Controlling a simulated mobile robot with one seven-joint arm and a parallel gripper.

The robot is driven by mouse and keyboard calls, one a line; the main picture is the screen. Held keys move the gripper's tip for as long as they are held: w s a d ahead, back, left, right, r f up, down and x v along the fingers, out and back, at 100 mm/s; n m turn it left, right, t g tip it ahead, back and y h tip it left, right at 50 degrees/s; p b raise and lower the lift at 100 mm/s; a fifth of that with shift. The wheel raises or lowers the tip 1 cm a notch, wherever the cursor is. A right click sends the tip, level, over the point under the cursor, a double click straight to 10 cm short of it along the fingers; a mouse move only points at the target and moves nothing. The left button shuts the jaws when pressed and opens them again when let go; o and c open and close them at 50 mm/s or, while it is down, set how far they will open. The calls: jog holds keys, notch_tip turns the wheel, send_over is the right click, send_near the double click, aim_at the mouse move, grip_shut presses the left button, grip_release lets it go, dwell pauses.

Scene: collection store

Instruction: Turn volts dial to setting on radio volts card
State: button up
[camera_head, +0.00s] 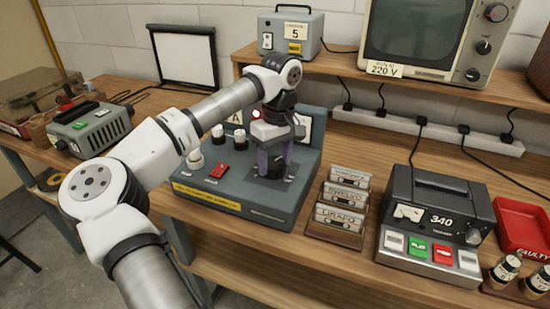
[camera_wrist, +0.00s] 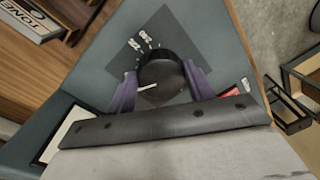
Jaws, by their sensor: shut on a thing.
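The volts dial is a round black knob (camera_wrist: 162,78) with a white pointer line, on a dark scale plate with white numbers, partly hidden. In the wrist view its pointer faces lower left. My gripper (camera_wrist: 160,88) has its two purple fingers on either side of the knob, shut on it. In the head view my gripper (camera_head: 274,160) points down at the right part of the grey-blue test panel (camera_head: 245,208) and hides the dial. A card reading 220 V (camera_head: 383,69) is on the old television (camera_head: 425,35) on the shelf.
A cassette rack (camera_head: 335,235) and a dark tape recorder marked 340 (camera_head: 435,220) stand right of the panel. A red FAULTY tray (camera_head: 525,232) is at far right. A grey box marked 5 (camera_head: 290,32) sits on the shelf. A green-grey device (camera_head: 90,128) is at left.

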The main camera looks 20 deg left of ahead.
aim_at(279, 162)
jog(key=shift+m, duration=0.5)
dwell(0.3)
jog(key=o, duration=1)
jog(key=shift+r, duration=0.15)
jog(key=r, duration=0.9)
jog(key=r+b, duration=0.1)
jog(key=r, duration=0.3)
jog(key=shift+w+d+r, duration=0.3)
jog(key=shift+w+d, duration=0.05)
